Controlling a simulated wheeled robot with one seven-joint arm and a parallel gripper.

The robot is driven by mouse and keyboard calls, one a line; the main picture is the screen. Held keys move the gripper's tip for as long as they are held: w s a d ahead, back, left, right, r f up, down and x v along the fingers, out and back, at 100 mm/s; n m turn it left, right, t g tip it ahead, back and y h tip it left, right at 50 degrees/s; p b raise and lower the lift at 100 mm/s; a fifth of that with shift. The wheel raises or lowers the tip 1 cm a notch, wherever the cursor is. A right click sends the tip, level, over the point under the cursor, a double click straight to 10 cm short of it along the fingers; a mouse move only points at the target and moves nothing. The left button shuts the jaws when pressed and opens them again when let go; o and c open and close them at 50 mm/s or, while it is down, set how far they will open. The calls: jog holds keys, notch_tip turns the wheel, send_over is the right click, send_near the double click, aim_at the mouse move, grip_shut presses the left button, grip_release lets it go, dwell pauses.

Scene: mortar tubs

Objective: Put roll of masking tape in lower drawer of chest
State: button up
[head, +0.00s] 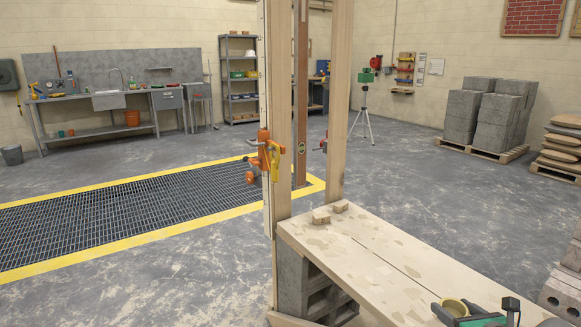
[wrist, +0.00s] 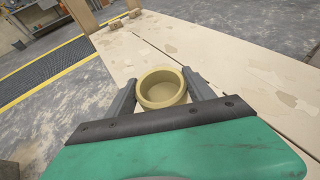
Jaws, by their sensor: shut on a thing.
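The roll of masking tape (wrist: 162,88) is a beige-yellow ring between the two dark fingers of my gripper (wrist: 162,84) in the wrist view. The fingers are shut on it from both sides, with its round opening facing up. In the head view the tape (head: 454,307) and my gripper (head: 478,308) show at the lower right edge, over or beside the near part of the wooden bench top. I cannot tell whether the tape touches the boards. I cannot make out a chest with a lower drawer in either view.
The plank bench top (head: 345,240) rests on grey blocks, with wooden uprights and an orange clamp (head: 265,150) at its far end. A floor grating (head: 130,215) lies left. A sink bench (head: 108,98), shelves, tripod (head: 364,110) and block pallets (head: 485,115) stand behind. Open floor lies between.

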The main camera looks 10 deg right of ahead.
jog(key=w+a+f+n+g+y, duration=0.1)
jog(key=w+a+n+y, duration=0.25)
jog(key=a, duration=0.85)
jog(key=w+a+f+n+y, duration=0.2)
jog(key=w+a, duration=0.2)
jog(key=a, duration=0.9)
jog(key=w+a+f+n+g+y, duration=0.1)
jog(key=w+a+n+y, duration=0.15)
jog(key=a, duration=0.95)
jog(key=w+d+r+m+t+h+p, duration=0.1)
jog(key=d+r+m+h+p, duration=0.15)
jog(key=r+p, duration=0.75)
jog(key=w+d+r+m+t+h+p, duration=0.1)
jog(key=d+r+p, duration=0.2)
jog(key=r+p, duration=0.7)
jog(key=w+a+r+y+p, duration=0.1)
jog(key=a+r+y+p, duration=0.1)
jog(key=a+r, duration=0.2)
notch_tip(320, 180, up, 2)
jog(key=shift+a+r+n+g, duration=0.15)
jog(key=shift+a+n+g, duration=0.15)
jog(key=shift+a+n, duration=0.15)
